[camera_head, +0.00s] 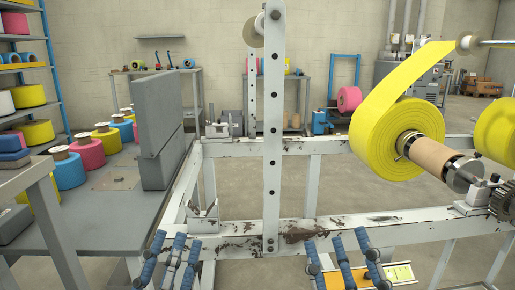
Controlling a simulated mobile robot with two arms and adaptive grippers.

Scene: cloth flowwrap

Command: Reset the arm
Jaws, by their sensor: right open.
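My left gripper (176,243) is at the bottom of the head view, left of the upright post, with its blue-padded fingers pointing up. The fingers stand fairly close together, and I cannot tell whether they are open or shut. I see nothing held between them. My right gripper (336,240) is at the bottom, right of the post, with its blue-padded fingers spread open and empty. Both grippers appear in front of the machine frame's lower beam. Most of both arms is out of view.
A worn white machine frame (390,232) with an upright post (273,140) spans the middle. A yellow roll (385,140) hangs on a spindle at right. A grey table (105,215) at left bears several coloured rolls and a grey panel (165,150). A yellow-orange strip (397,272) lies near my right gripper.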

